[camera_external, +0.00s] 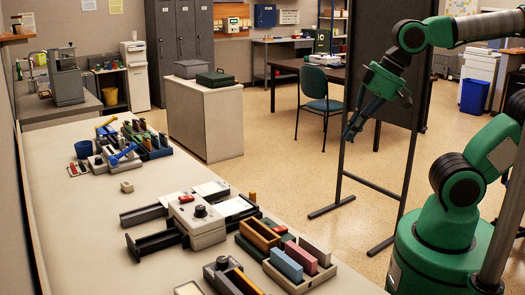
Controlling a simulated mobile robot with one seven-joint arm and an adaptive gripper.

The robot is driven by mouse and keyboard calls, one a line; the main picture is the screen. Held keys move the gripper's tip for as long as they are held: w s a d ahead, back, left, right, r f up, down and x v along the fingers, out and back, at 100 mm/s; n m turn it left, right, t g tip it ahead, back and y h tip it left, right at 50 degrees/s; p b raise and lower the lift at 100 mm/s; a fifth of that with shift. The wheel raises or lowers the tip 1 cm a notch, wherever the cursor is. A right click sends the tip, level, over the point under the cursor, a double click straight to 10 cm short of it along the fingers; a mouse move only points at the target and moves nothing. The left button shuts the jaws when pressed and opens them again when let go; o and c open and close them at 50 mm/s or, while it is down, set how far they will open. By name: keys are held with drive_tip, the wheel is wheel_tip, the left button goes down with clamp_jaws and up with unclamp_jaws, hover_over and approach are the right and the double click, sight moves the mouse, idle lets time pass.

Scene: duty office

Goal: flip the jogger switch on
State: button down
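A light-grey machine (205,222) with a black knob on top, a small red part (186,198) and dark side trays stands on the long table. It looks like the jogger, with the red part as its switch; the switch's position is too small to tell. My gripper (352,127) hangs from the green arm at the upper right, fingers pointing down and left. It is in the air beyond the table's right edge, well apart from the machine. Nothing shows between its dark fingers, and their gap is not clear.
The long table (60,215) has bins of coloured blocks (300,262) in front of the machine and stamps and small tools (118,150) behind it. A small beige block (127,187) lies on clear surface. A dark board on a stand (385,60) is behind my gripper.

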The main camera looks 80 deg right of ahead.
drive_tip(key=w+a+m+g+p, duration=0.2)
drive_tip(key=w+a+m+p, duration=0.15)
drive_tip(key=w+p, duration=0.45)
drive_tip(key=m+g+y+p, duration=0.1)
drive_tip(key=m+g+p, duration=0.1)
drive_tip(key=m+p, duration=0.4)
hover_over(278, 229)
drive_tip(key=s+d+p, duration=0.1)
drive_tip(key=s+d, duration=0.1)
wheel_tip(278, 229, down, 9)
drive_tip(key=shift+n, duration=0.45)
drive_tip(key=shift+s+d+r, duration=0.1)
drive_tip(key=f, duration=0.4)
drive_tip(key=w+a+f+b, duration=0.1)
drive_tip(key=f, duration=0.8)
drive_tip(key=shift+w+a+f+b, duration=0.35)
drive_tip(key=shift+b, duration=0.05)
